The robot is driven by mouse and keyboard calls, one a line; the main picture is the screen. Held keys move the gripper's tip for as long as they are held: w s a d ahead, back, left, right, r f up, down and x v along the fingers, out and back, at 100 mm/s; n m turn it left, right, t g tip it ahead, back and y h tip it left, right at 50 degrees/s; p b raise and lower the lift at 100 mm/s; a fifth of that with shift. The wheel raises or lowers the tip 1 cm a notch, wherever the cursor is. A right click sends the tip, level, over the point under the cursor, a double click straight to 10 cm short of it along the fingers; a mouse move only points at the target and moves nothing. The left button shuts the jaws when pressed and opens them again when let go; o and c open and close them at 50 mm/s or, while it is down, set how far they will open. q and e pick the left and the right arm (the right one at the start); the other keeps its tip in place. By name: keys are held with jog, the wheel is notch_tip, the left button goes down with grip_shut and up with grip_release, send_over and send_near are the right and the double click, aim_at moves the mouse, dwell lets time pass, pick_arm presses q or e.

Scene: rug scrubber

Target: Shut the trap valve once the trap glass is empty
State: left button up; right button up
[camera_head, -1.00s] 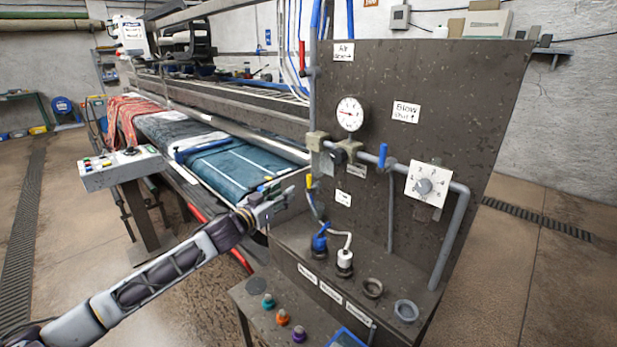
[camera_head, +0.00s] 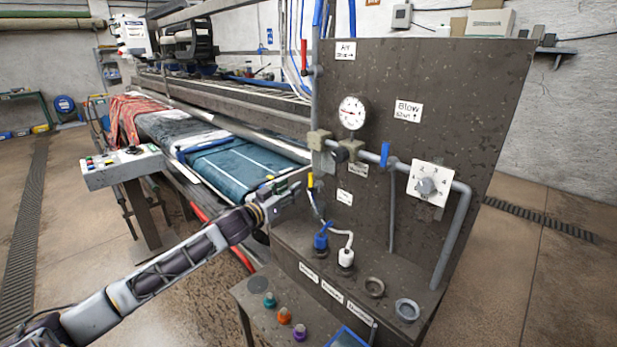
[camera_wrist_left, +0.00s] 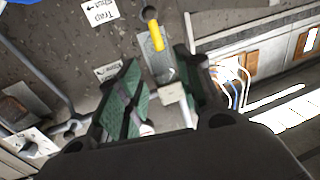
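The trap valve's yellow handle (camera_head: 310,181) is on the left side of the brown panel, below a cream fitting (camera_head: 319,140). In the left wrist view the yellow handle (camera_wrist_left: 155,35) lies roughly in line with the grey trap glass (camera_wrist_left: 158,66) beside it. I cannot tell whether the glass holds liquid. My left gripper (camera_head: 298,187) is just left of the handle. Its green-padded fingers (camera_wrist_left: 160,88) are apart, with the handle beyond their tips and no visible grip on it. My right gripper is not in view.
The panel carries a gauge (camera_head: 352,113), a blue lever (camera_head: 385,154) and a dial (camera_head: 427,185). A ledge below holds a blue plug (camera_head: 321,240), a white plug (camera_head: 346,257) and empty sockets. The rug machine (camera_head: 235,168) stands behind my left arm.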

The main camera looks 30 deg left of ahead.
aim_at(311, 182)
pick_arm(q)
jog(key=w+d, duration=0.1)
jog(key=w, duration=1)
jog(key=shift+d, duration=0.25)
dwell(1.1)
jog(key=shift+w, duration=0.1)
grip_shut()
